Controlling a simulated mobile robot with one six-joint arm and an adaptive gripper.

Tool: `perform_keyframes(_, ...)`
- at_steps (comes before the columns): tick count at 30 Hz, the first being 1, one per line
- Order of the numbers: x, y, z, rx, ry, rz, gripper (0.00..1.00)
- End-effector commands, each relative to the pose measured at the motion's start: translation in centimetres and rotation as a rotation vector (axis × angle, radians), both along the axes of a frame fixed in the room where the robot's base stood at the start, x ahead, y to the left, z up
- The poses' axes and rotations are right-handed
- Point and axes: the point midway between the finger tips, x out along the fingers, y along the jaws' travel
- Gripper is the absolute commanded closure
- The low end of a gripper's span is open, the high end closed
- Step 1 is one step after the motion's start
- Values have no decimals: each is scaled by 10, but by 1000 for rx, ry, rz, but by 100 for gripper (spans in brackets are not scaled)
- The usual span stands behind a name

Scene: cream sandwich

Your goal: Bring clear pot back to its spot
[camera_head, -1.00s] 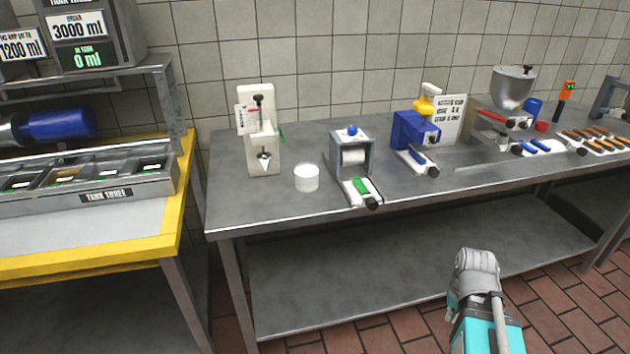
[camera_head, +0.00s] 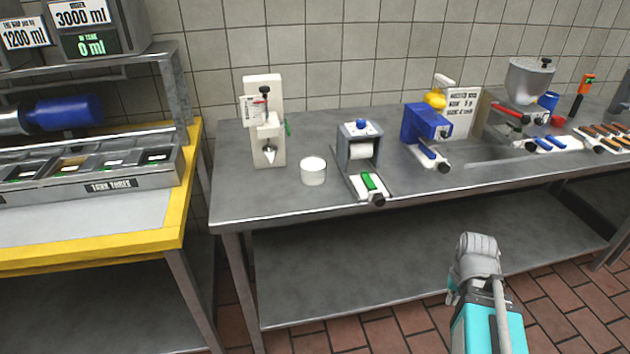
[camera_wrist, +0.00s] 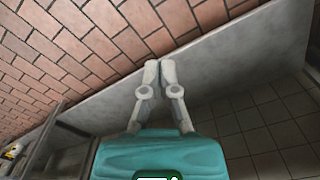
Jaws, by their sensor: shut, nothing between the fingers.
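A small white round pot (camera_head: 313,171) stands upright on the steel table, between the cream-coloured dispenser and the roller device; it looks filled with white or empty and pale, I cannot tell which. It is the only pot I can make out. My gripper (camera_wrist: 160,66) shows in the wrist view with its fingertips together and nothing between them. It is well away from the pot. In the head view my arm is at the lower right, in front of the table, and the fingers cannot be made out there.
The steel table (camera_head: 245,205) has a lower shelf (camera_head: 420,245). A cream dispenser (camera_head: 264,120), a roller device (camera_head: 360,150) and a blue machine (camera_head: 425,125) stand on it. A grey hopper (camera_head: 530,78) is farther right. A yellow-edged counter (camera_head: 90,250) stands left. Bare tabletop lies before the pot.

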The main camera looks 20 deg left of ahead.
Motion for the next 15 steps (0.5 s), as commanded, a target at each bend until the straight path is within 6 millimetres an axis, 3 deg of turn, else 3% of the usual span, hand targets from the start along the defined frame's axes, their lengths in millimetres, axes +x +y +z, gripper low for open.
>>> perform_keyframes(8, 32, 54, 52, -4, -45, 67, 100)
perform_keyframes(15, 59, 120, 101, -1, -99, 147, 100)
